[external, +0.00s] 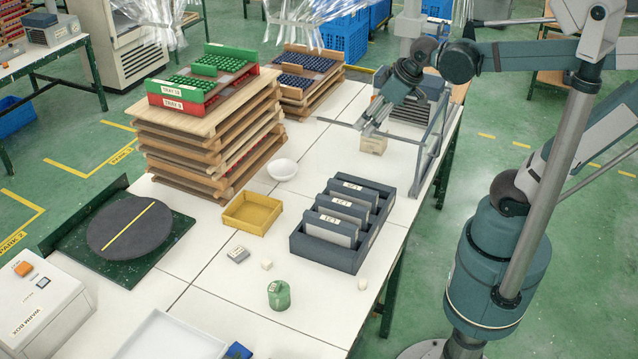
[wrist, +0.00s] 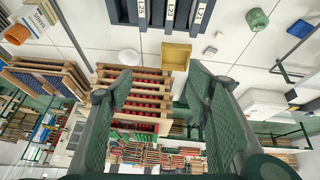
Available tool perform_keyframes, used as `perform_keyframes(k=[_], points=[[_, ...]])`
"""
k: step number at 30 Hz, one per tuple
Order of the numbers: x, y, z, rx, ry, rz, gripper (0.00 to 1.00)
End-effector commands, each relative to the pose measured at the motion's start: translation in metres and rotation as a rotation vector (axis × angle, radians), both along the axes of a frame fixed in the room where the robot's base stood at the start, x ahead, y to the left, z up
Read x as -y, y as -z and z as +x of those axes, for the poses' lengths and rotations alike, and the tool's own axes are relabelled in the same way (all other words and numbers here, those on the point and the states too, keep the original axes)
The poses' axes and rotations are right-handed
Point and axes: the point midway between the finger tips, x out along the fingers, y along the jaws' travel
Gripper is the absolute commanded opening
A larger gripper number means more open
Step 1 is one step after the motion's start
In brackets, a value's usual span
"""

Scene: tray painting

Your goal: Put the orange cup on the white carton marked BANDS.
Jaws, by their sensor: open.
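The orange cup (wrist: 17,34) shows at the upper left edge of the wrist view. I cannot make it out in the external view, where my arm may hide it. A small pale tan carton (external: 373,145) stands on the table under my gripper in the external view. Its marking is too small to read, so I cannot tell whether it is the BANDS carton. My gripper (external: 364,128) is open above the far right part of the table. In the wrist view its fingers (wrist: 158,82) are spread with nothing held between them, and the cup is well to their left.
A clear upright panel (external: 432,135) stands right of my gripper. A dark rack (external: 318,256) of labelled plates, a white bowl (external: 283,169) and a yellow tray (external: 252,228) lie nearer the camera. Stacked wooden trays (external: 190,165) rise at the left. White tabletop is free between them.

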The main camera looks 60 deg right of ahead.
Motion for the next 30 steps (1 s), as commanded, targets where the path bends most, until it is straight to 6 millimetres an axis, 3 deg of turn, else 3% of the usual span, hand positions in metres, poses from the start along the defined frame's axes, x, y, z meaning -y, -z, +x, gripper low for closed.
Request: perform_keyframes(k=[6,12,30], points=[[-0.031,0.017,-0.033,0.05,0.012,0.041,0.49],[-0.048,0.029,-0.053,0.083,0.023,0.073,0.49],[-0.055,0.035,-0.062,0.097,0.03,0.089,0.49]])
